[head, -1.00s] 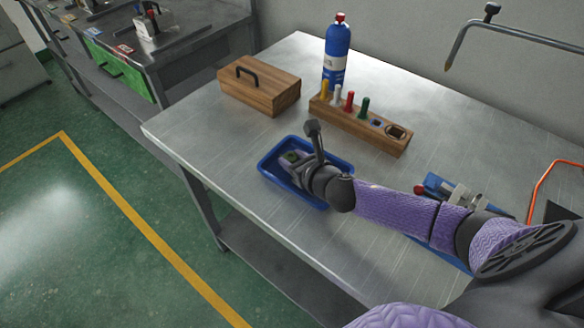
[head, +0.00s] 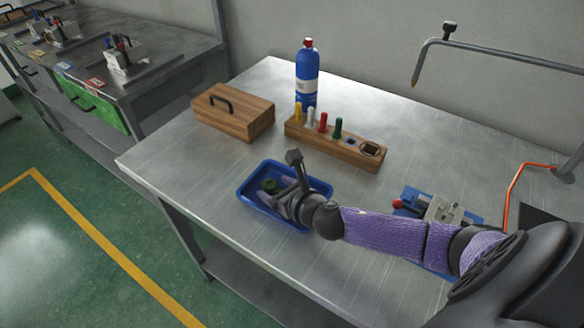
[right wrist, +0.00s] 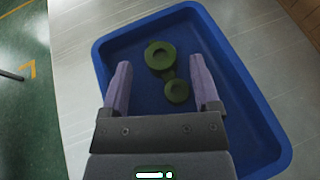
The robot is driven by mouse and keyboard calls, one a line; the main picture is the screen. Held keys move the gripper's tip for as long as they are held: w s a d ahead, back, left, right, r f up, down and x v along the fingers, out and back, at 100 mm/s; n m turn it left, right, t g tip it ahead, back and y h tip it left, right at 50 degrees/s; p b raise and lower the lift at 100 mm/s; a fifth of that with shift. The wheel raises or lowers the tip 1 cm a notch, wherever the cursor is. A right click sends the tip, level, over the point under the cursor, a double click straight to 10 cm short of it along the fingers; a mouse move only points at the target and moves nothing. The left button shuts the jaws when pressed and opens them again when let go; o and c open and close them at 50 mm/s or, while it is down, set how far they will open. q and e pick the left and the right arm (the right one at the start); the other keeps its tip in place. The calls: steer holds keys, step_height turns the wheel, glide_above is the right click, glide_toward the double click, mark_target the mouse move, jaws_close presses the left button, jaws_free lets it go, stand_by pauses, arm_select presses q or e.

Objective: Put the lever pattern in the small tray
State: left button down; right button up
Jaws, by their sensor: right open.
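The lever pattern is a dark green piece with two round ring-shaped ends (right wrist: 162,62). It lies in the small blue tray (right wrist: 236,62) in the right wrist view, and part of it shows in the head view (head: 270,186). The tray (head: 243,201) stands on the metal table near its left front edge. My right gripper (right wrist: 163,80) is over the tray, open, with one purple finger on each side of the pattern and a gap to both. In the head view my right gripper (head: 272,192) hides part of the tray. My left gripper is not in view.
A wooden box (head: 232,113) with a black handle stands behind the tray. A wooden rack (head: 335,148) with coloured handles and a blue bottle (head: 307,75) stand at the back. A blue device with metal blocks (head: 437,207) lies beyond my right arm.

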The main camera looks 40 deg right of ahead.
steer(key=p+v, duration=0.2)
steer(key=v, duration=0.8)
